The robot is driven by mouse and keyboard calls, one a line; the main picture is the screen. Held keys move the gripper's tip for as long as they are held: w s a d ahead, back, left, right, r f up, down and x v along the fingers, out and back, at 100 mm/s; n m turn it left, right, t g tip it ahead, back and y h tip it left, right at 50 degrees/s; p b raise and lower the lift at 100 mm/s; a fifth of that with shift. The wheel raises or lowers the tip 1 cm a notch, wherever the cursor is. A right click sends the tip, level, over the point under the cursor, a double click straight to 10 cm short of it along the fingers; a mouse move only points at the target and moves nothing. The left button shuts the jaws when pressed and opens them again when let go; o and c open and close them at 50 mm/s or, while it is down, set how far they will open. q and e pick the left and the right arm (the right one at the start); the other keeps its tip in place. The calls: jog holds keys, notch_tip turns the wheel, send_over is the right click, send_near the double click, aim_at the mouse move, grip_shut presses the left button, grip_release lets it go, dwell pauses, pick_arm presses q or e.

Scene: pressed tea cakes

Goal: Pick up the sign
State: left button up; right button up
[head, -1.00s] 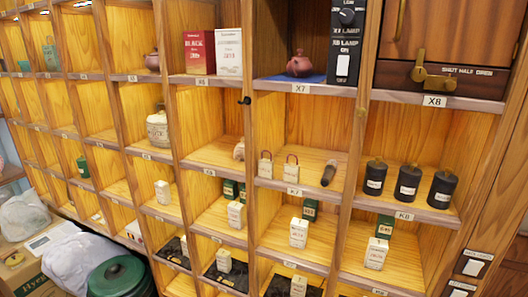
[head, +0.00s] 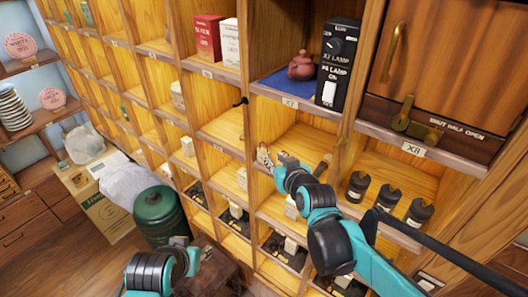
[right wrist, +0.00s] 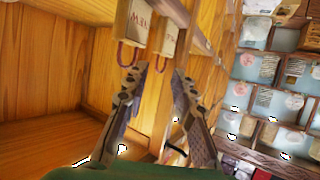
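Two small pale signs with reddish loop handles are in a cubby; in the right wrist view one (right wrist: 134,22) shows at top centre and the other (right wrist: 167,36) just right of it. In the head view one sign (head: 262,156) shows at the cubby's front edge, with the other mostly hidden by my right gripper (head: 279,163). In the right wrist view my right gripper (right wrist: 158,74) is open, its fingertips just short of the signs, with the second sign's loop between them. My left gripper (head: 190,244) is low in front of the shelves; its opening is unclear.
Cubby walls and dividers stand close around my right gripper. Dark canisters (head: 386,198) stand in the cubby to the right. A green drum (head: 160,213) stands on the floor.

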aim_at(267, 152)
jog(key=shift+p+x, duration=0.35)
jog(key=shift+x, duration=3.1)
jog(key=shift+s+d, duration=0.15)
jog(key=shift+c, duration=1.3)
grip_shut()
